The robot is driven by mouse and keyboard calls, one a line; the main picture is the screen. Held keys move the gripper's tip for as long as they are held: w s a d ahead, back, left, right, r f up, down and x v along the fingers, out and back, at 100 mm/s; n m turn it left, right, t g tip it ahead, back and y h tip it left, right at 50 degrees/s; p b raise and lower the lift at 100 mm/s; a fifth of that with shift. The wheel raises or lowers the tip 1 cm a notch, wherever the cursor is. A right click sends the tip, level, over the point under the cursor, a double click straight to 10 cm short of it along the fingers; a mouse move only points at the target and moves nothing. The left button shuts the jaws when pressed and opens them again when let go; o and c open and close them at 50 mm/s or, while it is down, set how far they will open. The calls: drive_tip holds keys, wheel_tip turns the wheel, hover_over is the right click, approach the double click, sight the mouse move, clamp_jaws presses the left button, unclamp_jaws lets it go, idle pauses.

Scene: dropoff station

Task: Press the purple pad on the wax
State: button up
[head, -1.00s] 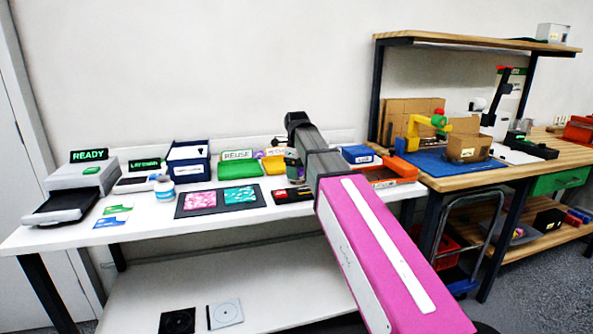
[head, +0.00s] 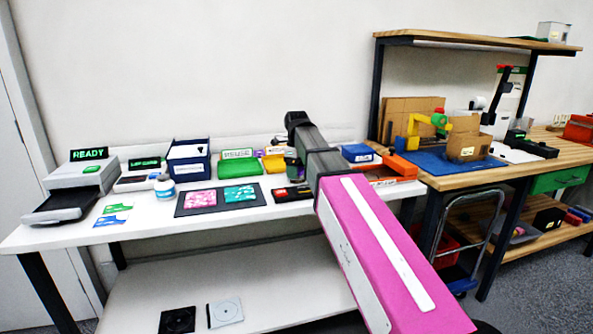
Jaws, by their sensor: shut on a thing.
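My arm reaches over the white table (head: 150,232) and its pink link fills the lower right of the head view. Only a small grey-green part of my wrist (head: 291,160) shows left of the arm. My gripper's fingers and whatever is between them are hidden behind the arm. A small purple patch (head: 258,154) shows at the yellow tray (head: 273,163), too small to make out as a pad. I cannot make out the wax. A dark mat (head: 213,209) bears a pink speckled card (head: 201,199) and a teal one (head: 239,194).
A dark low holder (head: 297,194) with a red piece lies below my wrist. A wooden bench (head: 470,178) adjoins at right.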

drive_tip(key=shift+r, duration=3.45)
